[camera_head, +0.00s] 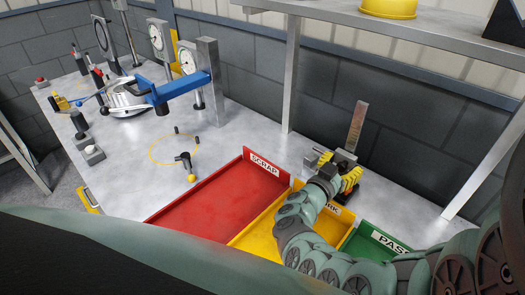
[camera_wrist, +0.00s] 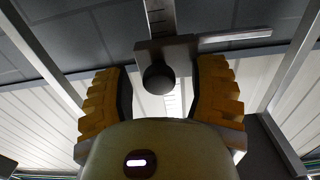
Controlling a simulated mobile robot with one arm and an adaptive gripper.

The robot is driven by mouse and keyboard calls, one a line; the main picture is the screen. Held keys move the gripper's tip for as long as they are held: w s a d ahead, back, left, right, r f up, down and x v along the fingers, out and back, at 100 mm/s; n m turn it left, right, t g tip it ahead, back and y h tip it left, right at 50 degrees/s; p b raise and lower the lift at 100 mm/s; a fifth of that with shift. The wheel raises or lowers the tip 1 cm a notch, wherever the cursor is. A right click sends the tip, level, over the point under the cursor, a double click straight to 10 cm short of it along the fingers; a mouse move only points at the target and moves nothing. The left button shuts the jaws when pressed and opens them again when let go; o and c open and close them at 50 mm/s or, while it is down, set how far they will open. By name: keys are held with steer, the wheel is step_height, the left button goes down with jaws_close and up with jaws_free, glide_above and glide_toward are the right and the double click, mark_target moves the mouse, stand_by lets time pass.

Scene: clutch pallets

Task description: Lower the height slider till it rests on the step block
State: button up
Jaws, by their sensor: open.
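The height gauge's upright steel scale (camera_head: 357,122) stands at the back right of the bench. Its grey slider (camera_head: 343,157) sits low on the scale in the head view. In the wrist view the slider (camera_wrist: 182,50) carries a round dark knob (camera_wrist: 158,79) and a thin bar to the right. My gripper (camera_head: 346,180) has yellow fingers, also seen in the wrist view (camera_wrist: 160,95). It is open, with one finger on each side of the knob and a gap at both sides. A small grey block (camera_head: 311,158), perhaps the step block, is left of the slider; its contact is unclear.
A red SCRAP tray (camera_head: 200,203), a yellow tray (camera_head: 246,238) and a green PASS tray (camera_head: 366,246) lie in front. A shelf post (camera_head: 291,75) rises behind. A blue-armed gauge stand (camera_head: 180,88) and dials are at left. Bench around the yellow ring (camera_head: 152,152) is mostly clear.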

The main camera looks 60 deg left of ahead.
steer(key=v, duration=1.2)
steer(key=shift+s+a, duration=0.1)
